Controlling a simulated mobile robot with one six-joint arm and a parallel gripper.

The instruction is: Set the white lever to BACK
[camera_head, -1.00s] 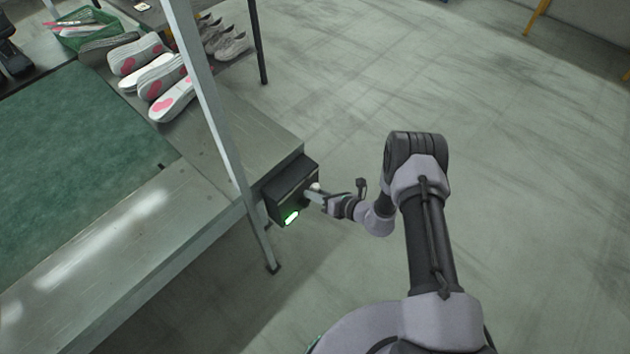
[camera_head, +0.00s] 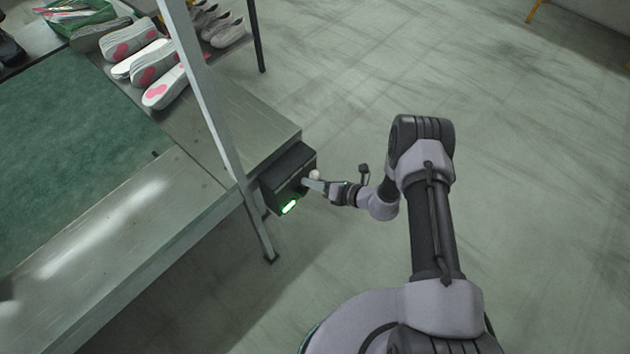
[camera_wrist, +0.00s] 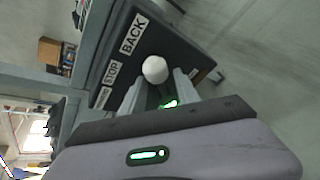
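The white lever's round knob (camera_wrist: 155,69) stands up from the dark control box (camera_wrist: 178,46) in the wrist view. It also shows as a small pale ball in the head view (camera_head: 314,174), on the right side of the box (camera_head: 287,178). Labels BACK (camera_wrist: 133,35) and STOP (camera_wrist: 112,72) run along the box's edge, with a third, hard-to-read label (camera_wrist: 103,97) beyond STOP. The knob lies beside BACK and STOP; its exact setting is unclear. My gripper (camera_wrist: 158,90) has its fingers apart, one on each side below the knob. The lever's stem is hidden.
The box sits at the corner of a metal bench (camera_head: 120,230) with a green belt (camera_head: 70,130). A slanted metal post (camera_head: 205,95) rises beside it. Several shoes (camera_head: 140,60) lie behind. A green light (camera_head: 289,207) glows on the box. Floor to the right is clear.

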